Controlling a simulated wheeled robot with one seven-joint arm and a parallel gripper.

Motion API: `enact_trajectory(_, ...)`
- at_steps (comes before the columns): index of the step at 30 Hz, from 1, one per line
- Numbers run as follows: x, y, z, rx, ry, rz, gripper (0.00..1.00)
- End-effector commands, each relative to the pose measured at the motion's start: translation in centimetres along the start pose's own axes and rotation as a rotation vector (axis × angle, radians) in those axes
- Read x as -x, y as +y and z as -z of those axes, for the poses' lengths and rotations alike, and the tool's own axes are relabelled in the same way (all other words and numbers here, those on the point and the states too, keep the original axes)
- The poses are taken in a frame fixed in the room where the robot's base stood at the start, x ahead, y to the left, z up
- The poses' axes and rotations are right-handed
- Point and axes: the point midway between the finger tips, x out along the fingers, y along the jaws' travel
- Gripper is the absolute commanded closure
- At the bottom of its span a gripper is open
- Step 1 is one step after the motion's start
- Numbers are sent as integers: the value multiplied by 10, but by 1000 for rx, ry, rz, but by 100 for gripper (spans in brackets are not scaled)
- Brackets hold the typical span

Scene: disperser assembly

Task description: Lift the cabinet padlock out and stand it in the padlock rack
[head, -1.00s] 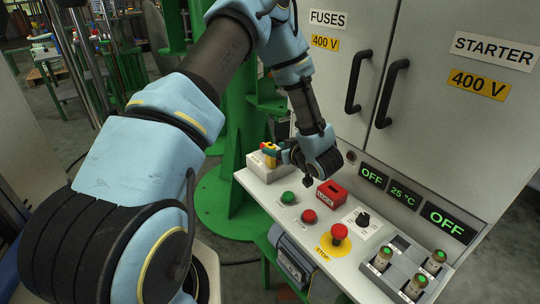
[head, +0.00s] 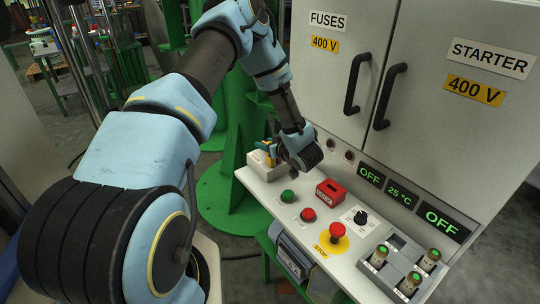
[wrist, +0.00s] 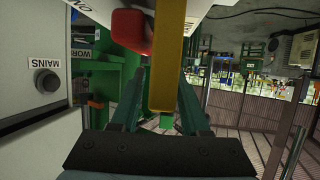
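A yellow piece (head: 272,150) with some red stands on the white box (head: 263,167) at the left end of the console; my wrist partly hides it. In the wrist view a yellow bar (wrist: 168,60) hangs between my fingers, with a rounded red part (wrist: 131,32) beside it against the white box face. I cannot tell which of these is the padlock; no shackle shows clearly. My gripper (wrist: 163,80) has its teal fingers apart around the bar, with a gap at the left finger. A red slotted box (head: 330,191) on the console may be the rack; its lettering is too small to read surely.
A green button (head: 288,196), red button (head: 308,214), black knob (head: 361,217) and red stop button (head: 337,232) stick up from the console. Several fuses stand in a grey holder at the right. The cabinet (head: 420,125) with black handles rises behind. A green column stands left.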

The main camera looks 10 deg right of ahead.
Motion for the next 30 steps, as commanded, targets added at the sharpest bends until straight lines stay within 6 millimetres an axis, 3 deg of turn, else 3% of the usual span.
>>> enact_trajectory(1,0,0,0,0,0,0,61)
enact_trajectory(12,0,0,0,0,0,0,100)
enact_trajectory(30,1,0,2,0,1,0,100)
